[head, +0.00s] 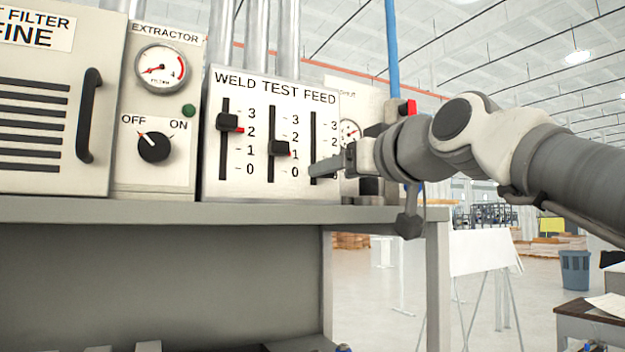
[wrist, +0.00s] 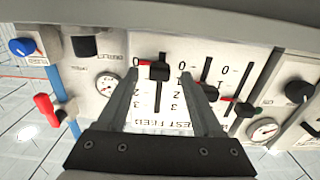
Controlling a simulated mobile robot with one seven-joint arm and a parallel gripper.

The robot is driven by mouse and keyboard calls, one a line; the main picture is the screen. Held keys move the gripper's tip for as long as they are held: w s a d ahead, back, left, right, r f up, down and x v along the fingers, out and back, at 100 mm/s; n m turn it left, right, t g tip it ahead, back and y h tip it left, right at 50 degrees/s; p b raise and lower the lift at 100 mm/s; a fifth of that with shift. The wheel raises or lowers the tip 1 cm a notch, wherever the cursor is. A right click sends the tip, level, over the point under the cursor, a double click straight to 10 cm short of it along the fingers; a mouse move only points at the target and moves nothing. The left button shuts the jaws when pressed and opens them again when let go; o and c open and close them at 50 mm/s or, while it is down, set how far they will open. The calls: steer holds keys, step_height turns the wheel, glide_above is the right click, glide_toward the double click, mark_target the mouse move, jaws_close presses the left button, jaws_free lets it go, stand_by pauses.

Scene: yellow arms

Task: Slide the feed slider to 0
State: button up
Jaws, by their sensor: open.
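The weld test feed panel (head: 262,90) has three vertical sliders. The feed slider (head: 313,130) is the rightmost; my arm hides its knob in the head view. In the wrist view, which is upside down, the black feed knob (wrist: 160,71) sits near the 0 end of its slot, its red pointer about level with 0. My gripper (wrist: 160,74) is open, with one finger on each side of the knob and a visible gap to both. In the head view my gripper (head: 325,166) is at the lower part of the feed slot.
The weld slider knob (head: 229,122) is near 2 and the test slider knob (head: 279,148) near 1. The extractor box (head: 155,110) stands left. Right of the panel are a gauge (head: 349,131) and a red-handled device (head: 407,107). A grey shelf (head: 200,210) runs below.

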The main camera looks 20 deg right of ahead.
steer(key=s+b, duration=0.2)
steer(key=s, duration=1.1)
steer(key=shift+d, duration=0.2)
steer(key=w+a+f+g, duration=0.2)
steer(key=a+f, duration=0.1)
steer(key=f, duration=0.5)
steer(key=w+a+f+g, duration=0.15)
steer(key=a+f, duration=0.25)
steer(key=f, duration=0.4)
steer(key=w+a+f+g, duration=0.1)
steer(key=a+f+g, duration=0.2)
steer(key=f, duration=0.5)
steer(key=s+a+f+g, duration=0.1)
steer(key=s+f+g, duration=0.2)
steer(key=f, duration=0.9)
steer(key=s+a+f+g, duration=0.2)
steer(key=s+f+g, duration=0.1)
steer(key=f, duration=0.8)
steer(key=shift+s+f+h, duration=0.15)
steer(key=shift+f+h, duration=0.15)
steer(key=shift+f, duration=0.05)
steer(key=shift+a, duration=0.15)
